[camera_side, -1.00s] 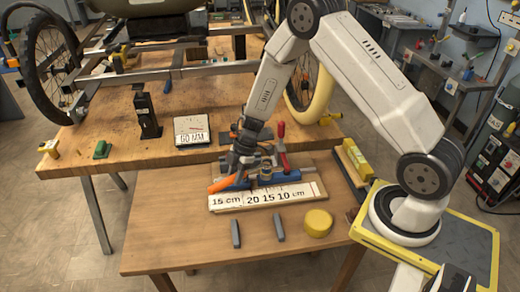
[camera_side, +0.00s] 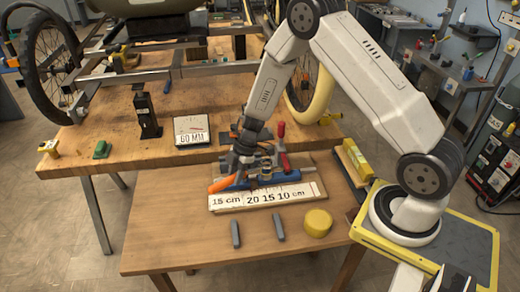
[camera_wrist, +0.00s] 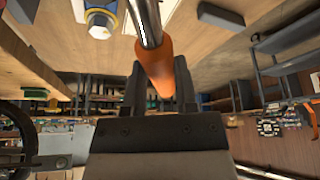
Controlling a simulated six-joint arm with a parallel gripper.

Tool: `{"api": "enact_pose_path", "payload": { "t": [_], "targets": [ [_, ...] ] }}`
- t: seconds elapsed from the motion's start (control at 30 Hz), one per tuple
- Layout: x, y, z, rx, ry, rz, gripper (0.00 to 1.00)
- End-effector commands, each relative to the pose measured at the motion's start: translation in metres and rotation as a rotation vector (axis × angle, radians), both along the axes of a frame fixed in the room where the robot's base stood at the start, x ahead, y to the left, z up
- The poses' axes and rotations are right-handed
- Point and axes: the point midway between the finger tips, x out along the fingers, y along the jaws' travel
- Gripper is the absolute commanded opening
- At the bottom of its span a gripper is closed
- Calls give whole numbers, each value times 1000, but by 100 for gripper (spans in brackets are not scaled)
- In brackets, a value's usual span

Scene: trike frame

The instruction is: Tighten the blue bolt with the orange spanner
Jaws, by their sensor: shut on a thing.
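The orange spanner (camera_wrist: 155,58) is held between the two dark fingers of my gripper (camera_wrist: 159,88). Its metal shaft runs up out of the top of the wrist view, so its jaw end is out of sight. A blue part with a pale hexagonal top (camera_wrist: 98,25), which looks like the blue bolt, stands left of the shaft with a gap between them. In the side view the orange handle (camera_side: 221,185) sticks out to the left, below my gripper (camera_side: 240,168), just over the blue fixture. I cannot tell whether the spanner's jaw touches the bolt.
A board with length labels (camera_side: 228,201) lies in front of the blue fixture. Two grey bars (camera_side: 235,234) and a yellow round piece (camera_side: 318,223) lie nearer the front. A red-handled clamp (camera_side: 281,130) stands close behind my gripper. The table's front left is clear.

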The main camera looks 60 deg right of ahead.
Motion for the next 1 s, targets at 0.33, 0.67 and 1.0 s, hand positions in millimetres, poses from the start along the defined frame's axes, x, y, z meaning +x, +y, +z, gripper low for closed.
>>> {"api": "enact_pose_path", "payload": {
  "t": [0.33, 0.67, 1.0],
  "targets": [
    [0, 0, -3, 0, 0, 0, 0],
    [0, 0, -8, 0, -1, 1, 0],
    [1, 0, -12, 1, -1, 0, 0]
  ]
}}
